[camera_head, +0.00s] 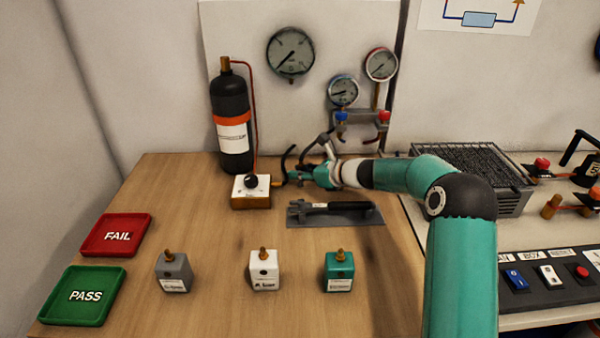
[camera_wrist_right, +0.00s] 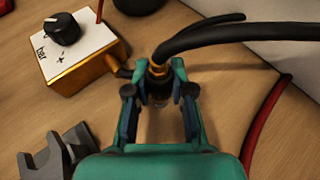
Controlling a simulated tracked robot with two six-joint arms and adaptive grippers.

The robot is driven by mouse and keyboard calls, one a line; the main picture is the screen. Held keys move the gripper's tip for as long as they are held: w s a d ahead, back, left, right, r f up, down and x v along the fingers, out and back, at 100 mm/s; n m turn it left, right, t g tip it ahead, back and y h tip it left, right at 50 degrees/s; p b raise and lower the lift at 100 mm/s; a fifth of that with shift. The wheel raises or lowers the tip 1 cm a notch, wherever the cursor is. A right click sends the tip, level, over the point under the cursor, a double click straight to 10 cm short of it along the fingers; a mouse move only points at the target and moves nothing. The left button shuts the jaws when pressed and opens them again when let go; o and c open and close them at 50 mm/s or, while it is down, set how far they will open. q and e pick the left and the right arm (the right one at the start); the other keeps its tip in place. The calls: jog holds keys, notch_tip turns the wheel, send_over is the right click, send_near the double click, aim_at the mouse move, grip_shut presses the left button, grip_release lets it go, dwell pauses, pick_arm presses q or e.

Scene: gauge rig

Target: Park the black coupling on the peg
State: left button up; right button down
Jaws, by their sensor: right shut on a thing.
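My right gripper (camera_head: 296,175) is shut on the black coupling (camera_wrist_right: 158,88), which has a brass collar and shows between the fingers in the right wrist view. A black hose (camera_wrist_right: 235,38) runs from the coupling's top toward the upper right. The coupling is close beside the white-topped regulator box (camera_head: 251,190) with a black knob. I cannot make out a parking peg for certain. My left gripper is not in view.
A wrench lies on a grey mat (camera_head: 300,219) in front of the gripper. A black cylinder (camera_head: 232,140) stands behind the box. Grey, white and teal blocks stand nearer. Red FAIL (camera_head: 117,233) and green PASS (camera_head: 82,292) trays lie left. A red hose (camera_wrist_right: 265,115) runs right of the gripper.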

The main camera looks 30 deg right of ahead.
jog(key=shift+f+b, duration=0.5)
jog(key=shift+f, duration=0.15)
jog(key=shift+f, duration=0.2)
dwell(0.3)
jog(key=c, duration=0.6)
grip_release()
notch_tip(320, 180, up, 10)
dwell(0.5)
